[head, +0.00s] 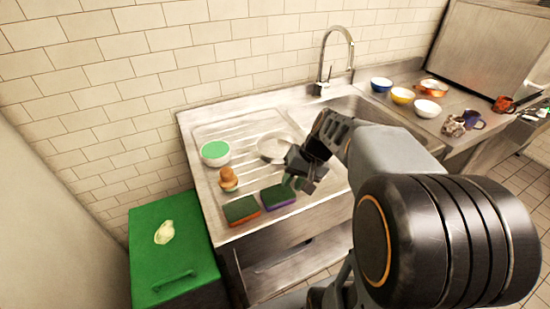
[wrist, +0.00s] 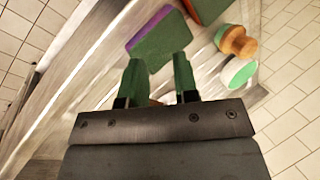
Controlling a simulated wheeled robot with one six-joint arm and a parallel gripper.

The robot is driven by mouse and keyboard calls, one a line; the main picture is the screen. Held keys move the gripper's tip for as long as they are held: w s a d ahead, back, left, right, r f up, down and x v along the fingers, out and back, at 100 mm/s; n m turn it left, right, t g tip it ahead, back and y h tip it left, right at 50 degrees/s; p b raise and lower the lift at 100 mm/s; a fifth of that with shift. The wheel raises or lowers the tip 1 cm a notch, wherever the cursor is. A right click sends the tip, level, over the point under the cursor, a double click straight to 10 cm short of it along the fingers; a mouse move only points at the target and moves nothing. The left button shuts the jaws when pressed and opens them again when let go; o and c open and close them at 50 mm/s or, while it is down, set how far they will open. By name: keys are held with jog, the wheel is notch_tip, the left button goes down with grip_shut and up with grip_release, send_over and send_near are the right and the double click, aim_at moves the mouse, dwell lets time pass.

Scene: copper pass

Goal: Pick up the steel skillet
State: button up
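The steel skillet (head: 272,149) appears as a shallow round pan on the ribbed drainboard, in the head view. Its right side is partly covered by my gripper, and I cannot make out its handle. My gripper (head: 292,183) is over the drainboard, in front of and to the right of the pan. In the wrist view my gripper (wrist: 158,78) has its two green fingers apart, with a clear gap between them. A small brownish patch shows low between the fingers; I cannot tell what it is. The pan is not recognisable in the wrist view.
On the drainboard are a white bowl with green inside (head: 215,153), a wooden-knobbed brush (head: 228,179), an orange-edged sponge (head: 241,209) and a purple-edged sponge (head: 279,196). A tall faucet (head: 324,60) stands behind. Bowls and mugs crowd the right counter (head: 385,108). A green bin (head: 190,262) stands lower left.

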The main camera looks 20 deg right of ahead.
jog(key=w+d+f+m+t+y, duration=0.1)
jog(key=w+d+t+y, duration=0.1)
jog(key=d, duration=0.3)
jog(key=w+d+f+m+t+y+b, duration=0.1)
jog(key=w+d+m+y, duration=0.1)
jog(key=d, duration=0.4)
jog(key=w+d+m+t+y, duration=0.1)
jog(key=w+d+t+y, duration=0.1)
jog(key=w+d, duration=0.2)
jog(key=shift+w+d+f+t+y, duration=0.15)
jog(key=shift+d+f+t+y, duration=0.2)
jog(key=shift+d, duration=0.4)
jog(key=shift+w+d+f+m, duration=0.1)
jog(key=shift+w+f+m, duration=0.1)
jog(key=shift+m, duration=0.1)
jog(key=x, duration=0.4)
jog(key=p+x, duration=0.1)
jog(key=x, duration=0.7)
jog(key=shift+w+f, duration=0.2)
jog(key=shift+w, duration=0.25)
jog(key=shift+c, duration=0.4)
grip_shut()
jog(key=shift+r, duration=0.1)
